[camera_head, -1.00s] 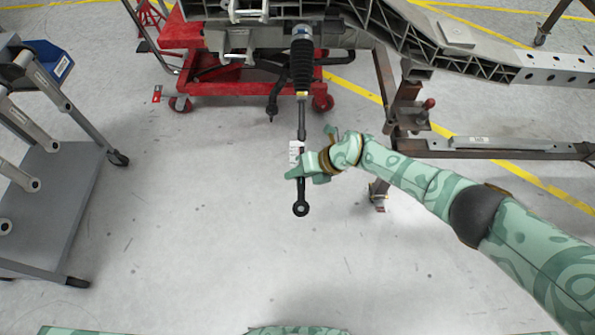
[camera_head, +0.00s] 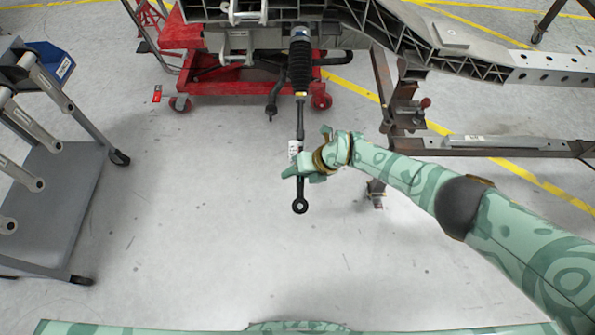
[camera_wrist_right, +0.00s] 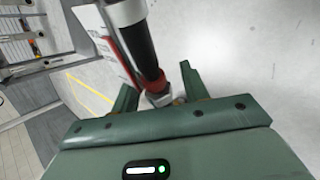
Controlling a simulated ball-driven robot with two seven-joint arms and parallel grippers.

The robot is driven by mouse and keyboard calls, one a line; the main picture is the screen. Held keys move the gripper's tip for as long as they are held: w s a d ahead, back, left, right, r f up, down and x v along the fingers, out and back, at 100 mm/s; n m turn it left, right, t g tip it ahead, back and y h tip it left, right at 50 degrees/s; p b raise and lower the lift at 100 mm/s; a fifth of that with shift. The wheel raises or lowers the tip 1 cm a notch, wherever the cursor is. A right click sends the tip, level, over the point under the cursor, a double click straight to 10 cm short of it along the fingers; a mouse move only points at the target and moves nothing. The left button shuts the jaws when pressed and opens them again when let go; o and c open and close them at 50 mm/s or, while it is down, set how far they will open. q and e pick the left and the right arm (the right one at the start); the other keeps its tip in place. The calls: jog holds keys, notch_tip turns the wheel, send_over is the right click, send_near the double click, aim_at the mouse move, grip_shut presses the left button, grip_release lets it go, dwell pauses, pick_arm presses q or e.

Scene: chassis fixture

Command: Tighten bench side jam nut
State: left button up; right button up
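A dark tie rod (camera_head: 300,118) hangs from a black ribbed boot (camera_head: 300,66) on the chassis and ends in a ring-shaped rod end (camera_head: 300,206). A white tag (camera_head: 294,150) is on the rod. My right gripper (camera_head: 300,170) is at the rod's lower part, just above the rod end. In the right wrist view, the fingers (camera_wrist_right: 157,92) stand apart on either side of the rod (camera_wrist_right: 143,45) and a metallic nut-like piece (camera_wrist_right: 158,98); narrow gaps seem to show. The jam nut is too small to make out in the head view. My left gripper is not in view.
A grey cart (camera_head: 60,185) with metal arms and a blue bin (camera_head: 52,60) stands at the left. A red wheeled lift (camera_head: 225,85) is under the chassis (camera_head: 400,35). A brown steel stand (camera_head: 405,110) is at the right. The floor in front is clear.

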jog(key=shift+r, duration=0.1)
jog(key=shift+d+r+p, duration=0.2)
jog(key=shift+r+p, duration=0.1)
jog(key=shift+r, duration=0.05)
pick_arm(q)
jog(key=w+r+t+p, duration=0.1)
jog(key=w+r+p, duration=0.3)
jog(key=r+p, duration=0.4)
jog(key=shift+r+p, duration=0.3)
jog(key=shift+p, duration=0.2)
pick_arm(e)
jog(key=v, duration=1.5)
jog(key=shift+d, duration=0.25)
jog(key=shift+s, duration=0.1)
